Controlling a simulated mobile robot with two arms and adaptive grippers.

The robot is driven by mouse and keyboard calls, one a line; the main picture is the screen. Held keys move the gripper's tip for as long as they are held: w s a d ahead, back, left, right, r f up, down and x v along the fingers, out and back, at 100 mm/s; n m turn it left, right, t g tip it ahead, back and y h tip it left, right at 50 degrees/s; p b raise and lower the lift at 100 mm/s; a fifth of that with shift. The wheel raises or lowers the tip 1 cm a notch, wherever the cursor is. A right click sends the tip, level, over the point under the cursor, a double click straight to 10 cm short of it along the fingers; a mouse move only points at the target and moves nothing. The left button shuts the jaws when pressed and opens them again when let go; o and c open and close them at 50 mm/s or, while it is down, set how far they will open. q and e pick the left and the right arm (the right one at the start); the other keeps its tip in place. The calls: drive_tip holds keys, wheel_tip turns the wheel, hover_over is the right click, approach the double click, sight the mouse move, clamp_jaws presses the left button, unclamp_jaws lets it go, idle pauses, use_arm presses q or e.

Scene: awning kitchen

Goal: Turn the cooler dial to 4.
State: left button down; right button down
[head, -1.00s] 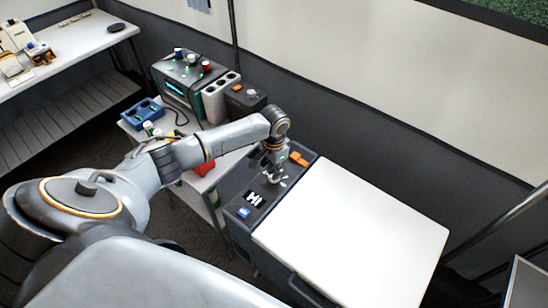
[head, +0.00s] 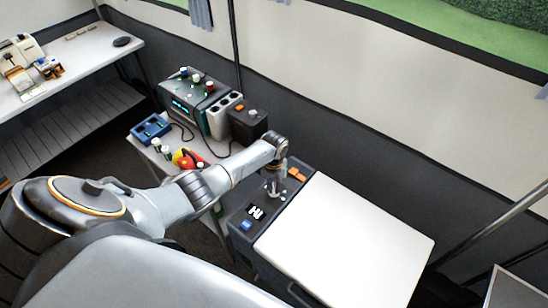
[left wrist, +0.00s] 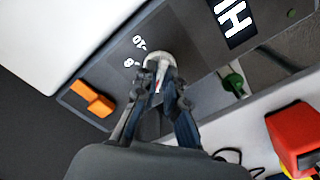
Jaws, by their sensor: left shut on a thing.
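The cooler (head: 345,240) is a dark box with a white lid and a dark control panel (head: 238,222) along its left side. Its dial (left wrist: 158,60) is a pale round knob with a red mark, in the upper middle of the left wrist view. White numerals that look like 10 and 8 show beside it; other numerals are hidden or unreadable. My left gripper (head: 273,192) comes down on the panel and is shut on the dial; its fingers (left wrist: 160,84) lie on either side of the knob. In the head view the gripper hides most of the dial. My right gripper is out of view.
A display reading HI (head: 256,212), a blue piece (head: 245,226) and orange switches (head: 296,174) share the panel. Left of the cooler, a side table holds a teal-fronted unit (head: 188,100), a blue tray (head: 152,128) and a red-yellow object (head: 188,158). A wall stands behind.

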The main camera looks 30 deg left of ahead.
sight(274, 189)
use_arm(q)
drive_tip(key=shift+w+r+n+p, duration=0.1)
drive_tip(key=shift+n+p, duration=0.3)
drive_tip(key=shift+n, duration=0.4)
drive_tip(key=c, duration=1.4)
unclamp_jaws()
wheel_tip(274, 189, up, 12)
drive_tip(key=shift+f, duration=0.1)
